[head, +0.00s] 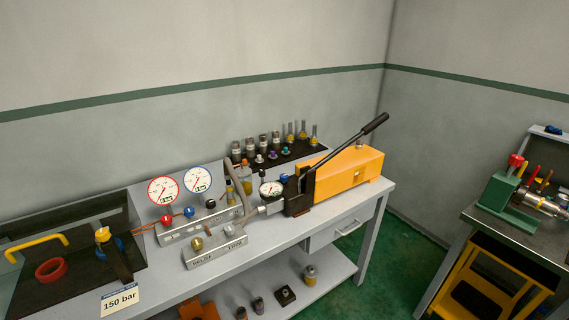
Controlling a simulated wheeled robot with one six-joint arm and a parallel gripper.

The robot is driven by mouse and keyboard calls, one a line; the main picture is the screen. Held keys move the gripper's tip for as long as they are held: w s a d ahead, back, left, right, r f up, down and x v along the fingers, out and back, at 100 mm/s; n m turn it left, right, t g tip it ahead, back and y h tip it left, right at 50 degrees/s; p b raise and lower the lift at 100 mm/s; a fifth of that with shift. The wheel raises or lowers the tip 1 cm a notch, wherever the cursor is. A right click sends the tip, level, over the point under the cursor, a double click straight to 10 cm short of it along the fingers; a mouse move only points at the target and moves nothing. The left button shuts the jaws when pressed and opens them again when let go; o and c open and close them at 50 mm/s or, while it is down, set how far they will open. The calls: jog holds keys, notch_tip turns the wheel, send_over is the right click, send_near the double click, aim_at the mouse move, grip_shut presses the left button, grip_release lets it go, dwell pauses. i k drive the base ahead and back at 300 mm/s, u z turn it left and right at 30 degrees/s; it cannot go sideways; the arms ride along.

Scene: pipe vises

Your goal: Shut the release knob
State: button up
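An orange hand pump (345,172) with a dark front block (297,197) stands on the grey bench. Its long black lever (345,143) slants up to the right. A small blue knob (284,178) sits by the pump's front, just right of a round white gauge (269,189). I cannot tell for sure whether this is the release knob, or whether it is open or shut. A grey block with lettering that seems to start with RELIEF (216,251) carries a brass knob (197,244). My gripper is not in view.
A manifold (200,226) with red-rimmed (163,190) and blue-rimmed (197,179) gauges stands left of the pump. A rack of fittings (285,155) is behind. A clear-walled tray (75,268) is at left. A second table (500,228) with a green vise stands right, beyond green floor.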

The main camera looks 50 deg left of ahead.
aim_at(283, 178)
jog(key=u, duration=0.6)
jog(key=i, duration=1.3)
jog(key=u, duration=1.8)
jog(key=i, duration=0.9)
jog(key=u, duration=0.75)
